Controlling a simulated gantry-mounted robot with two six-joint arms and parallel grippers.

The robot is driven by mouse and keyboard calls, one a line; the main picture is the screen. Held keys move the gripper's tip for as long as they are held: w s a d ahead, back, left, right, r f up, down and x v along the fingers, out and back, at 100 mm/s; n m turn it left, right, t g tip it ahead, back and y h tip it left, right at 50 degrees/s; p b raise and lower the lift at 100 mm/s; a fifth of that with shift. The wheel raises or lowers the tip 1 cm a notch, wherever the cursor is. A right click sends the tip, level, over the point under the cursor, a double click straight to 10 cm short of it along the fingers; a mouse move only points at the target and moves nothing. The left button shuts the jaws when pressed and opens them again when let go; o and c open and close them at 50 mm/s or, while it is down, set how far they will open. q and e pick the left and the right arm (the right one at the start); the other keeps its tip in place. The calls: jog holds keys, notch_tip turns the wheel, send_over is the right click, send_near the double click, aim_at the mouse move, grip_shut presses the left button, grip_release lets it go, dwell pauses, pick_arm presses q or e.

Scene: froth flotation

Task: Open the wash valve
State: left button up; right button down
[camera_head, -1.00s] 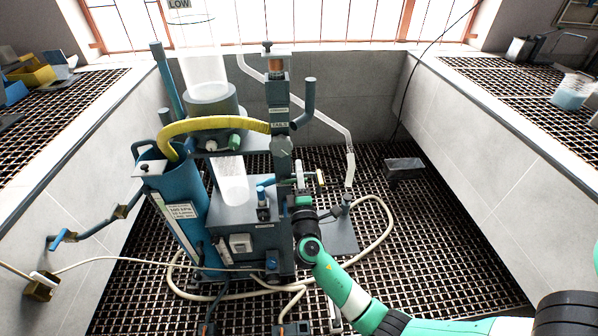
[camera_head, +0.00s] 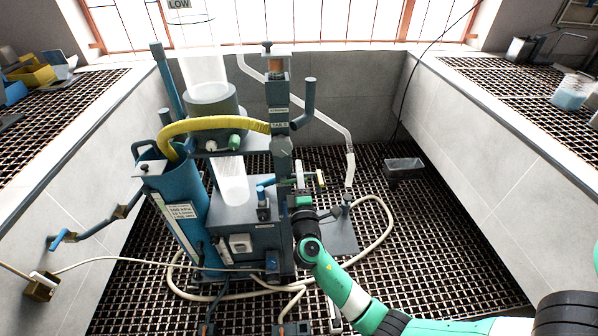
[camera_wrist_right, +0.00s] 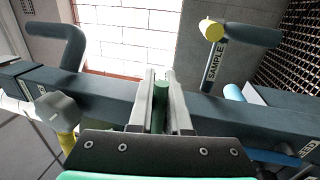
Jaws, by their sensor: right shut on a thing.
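My right gripper (camera_head: 300,178) is at the front of the dark upright column (camera_head: 281,98) in the head view, low on the rig. In the right wrist view, its pale fingers (camera_wrist_right: 160,88) are shut around a green upright handle (camera_wrist_right: 160,93). The handle stands in front of a dark beam (camera_wrist_right: 100,94). I cannot read a label that names it as the wash valve. My left gripper is not in view.
A yellow-tipped handle marked SAMPLE (camera_wrist_right: 215,60) stands close to the right of the fingers. A blue valve handle (camera_head: 266,183) is left of the gripper. A cream hose (camera_head: 385,222) loops over the grating on the right. A dark tray (camera_head: 403,166) stands farther right.

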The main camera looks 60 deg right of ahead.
jog(key=n+p, duration=0.1)
jog(key=r+n+p, duration=0.1)
jog(key=n, duration=0.1)
jog(key=shift+w, duration=0.15)
dwell(0.4)
jog(key=c, duration=0.9)
grip_release()
jog(key=shift+a, duration=0.1)
jog(key=shift+p, duration=0.3)
jog(key=p+v, duration=0.1)
jog(key=v, duration=1)
jog(key=shift+s+a+p, duration=0.15)
jog(key=shift+s+p, duration=0.15)
jog(key=shift+s, duration=0.1)
